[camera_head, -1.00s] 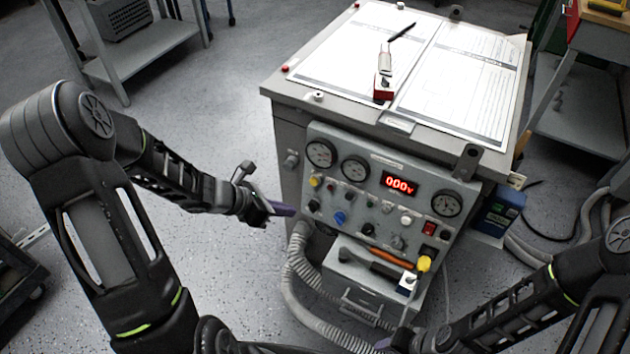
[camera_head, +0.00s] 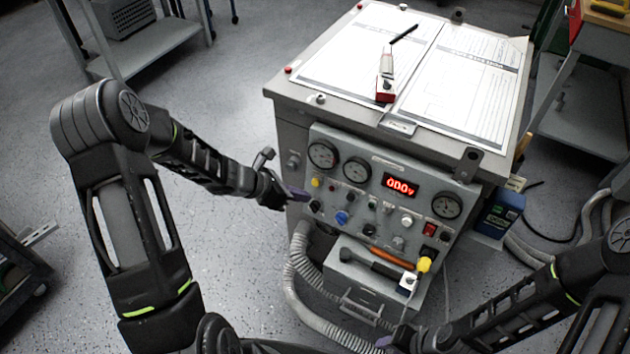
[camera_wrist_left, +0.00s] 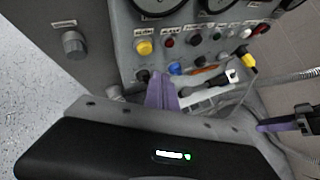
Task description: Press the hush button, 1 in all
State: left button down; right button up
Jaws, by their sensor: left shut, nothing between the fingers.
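The grey control panel (camera_head: 378,227) on the front of the cabinet carries several buttons and knobs. Their labels are too small to read, so I cannot tell which is the hush button. A yellow button (camera_head: 316,182) is at the panel's upper left; it also shows in the left wrist view (camera_wrist_left: 144,47). A blue knob (camera_head: 341,217) and a white button (camera_head: 407,221) sit lower. My left gripper (camera_head: 303,194) is shut and empty at the panel's left edge, its purple fingers (camera_wrist_left: 163,84) just below the yellow button in the wrist view. My right gripper (camera_head: 386,341) is low, its jaws unclear.
Gauges and a red display (camera_head: 400,186) reading zeros sit above the buttons. A toolbox-like tray (camera_head: 365,287) with tools juts out below the panel. A grey corrugated hose (camera_head: 297,265) hangs at the lower left. The floor left of the cabinet is open.

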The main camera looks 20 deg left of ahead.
aim_at(316, 182)
pick_arm(q)
jog(key=shift+w+d+f, duration=0.1)
jog(key=shift+w, duration=0.55)
jog(key=shift+w+d+f, duration=0.1)
jog(key=shift+w, duration=0.5)
jog(key=shift+w, duration=0.1)
dwell(1.1)
jog(key=shift+w+f+b, duration=0.1)
jog(key=shift+w+b, duration=0.2)
jog(key=shift+w+d, duration=0.1)
jog(key=shift+w, duration=0.3)
dwell(0.6)
jog(key=shift+s, duration=0.15)
jog(key=shift+s+b, duration=0.45)
jog(key=shift+s, duration=0.2)
